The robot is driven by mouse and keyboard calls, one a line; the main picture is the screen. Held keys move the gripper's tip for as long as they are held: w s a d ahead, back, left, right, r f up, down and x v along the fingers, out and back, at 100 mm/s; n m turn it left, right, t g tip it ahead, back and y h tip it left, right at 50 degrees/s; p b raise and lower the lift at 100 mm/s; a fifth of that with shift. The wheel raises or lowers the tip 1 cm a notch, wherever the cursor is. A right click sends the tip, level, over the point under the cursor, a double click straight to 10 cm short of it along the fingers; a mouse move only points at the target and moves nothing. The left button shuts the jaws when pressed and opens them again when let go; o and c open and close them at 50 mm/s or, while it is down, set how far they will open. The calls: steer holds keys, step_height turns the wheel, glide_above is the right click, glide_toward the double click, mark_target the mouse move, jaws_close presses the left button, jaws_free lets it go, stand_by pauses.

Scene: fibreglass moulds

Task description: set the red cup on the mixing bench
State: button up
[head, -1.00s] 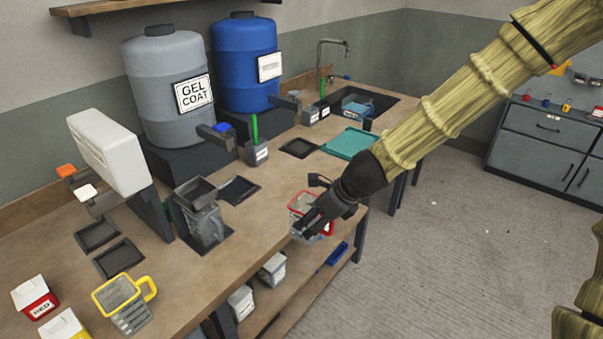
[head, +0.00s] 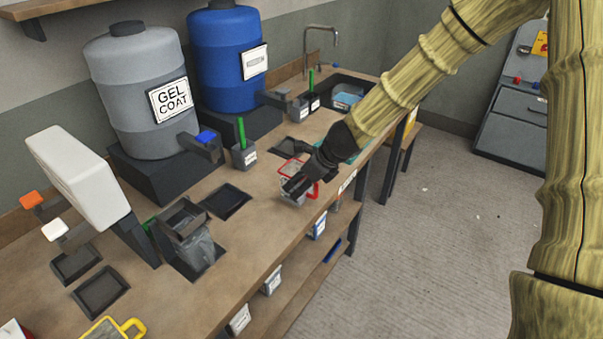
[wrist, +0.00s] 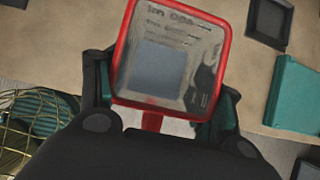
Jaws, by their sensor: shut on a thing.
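The red cup (head: 292,194) is a clear square cup with a red rim and red handle. My gripper (head: 302,186) is shut on it, over the front part of the mixing bench (head: 250,245). In the wrist view the cup (wrist: 165,65) shows from above, open side up, with its red handle between the dark fingers (wrist: 155,122). The cup looks empty and roughly upright. My gripper partly hides it in the head view, and I cannot tell whether its base touches the bench top.
Left of the cup are a dark recessed square (head: 226,201) and a grey hopper-like container (head: 185,240). A grey pot (head: 243,155) with a green stick stands behind. A yellow cup (head: 115,330) is at the front left. Bare bench lies around the cup.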

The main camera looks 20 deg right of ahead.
steer(key=w, duration=0.1)
steer(key=w+d+p, duration=0.1)
steer(key=w, duration=0.1)
steer(key=w+d+p, duration=0.1)
steer(key=w, duration=0.1)
steer(key=shift+w+f, duration=0.25)
steer(key=shift+f, duration=0.15)
steer(key=shift+w+f, duration=0.1)
steer(key=shift+f, duration=1.45)
steer(key=shift+a, duration=0.1)
steer(key=o, duration=1.3)
steer(key=shift+r, duration=0.1)
